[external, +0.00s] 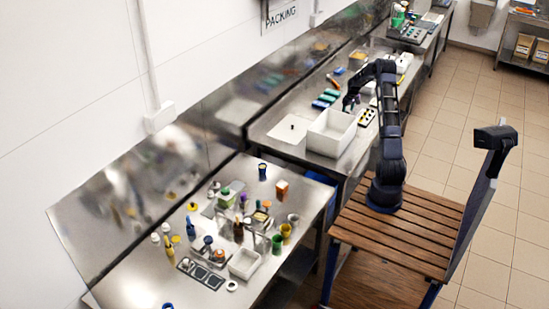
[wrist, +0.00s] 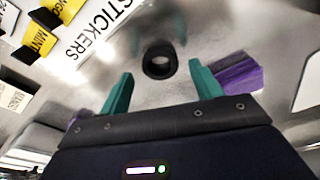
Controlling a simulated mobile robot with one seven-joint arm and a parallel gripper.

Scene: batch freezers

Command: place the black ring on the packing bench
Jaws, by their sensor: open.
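The black ring (wrist: 160,47) lies on a shiny metal surface in the wrist view, straight ahead of my gripper (wrist: 161,74). It sits between the lines of the two green fingers, just beyond their tips, and they do not hold it. My gripper is open and empty. In the external view my gripper (external: 350,104) reaches down over the farther steel bench (external: 298,103); the ring cannot be made out there.
A purple block (wrist: 238,77) lies close by the right finger. A white bin (external: 332,146) stands near my gripper. The nearer bench (external: 135,270) holds many small items, with bare steel at its front left.

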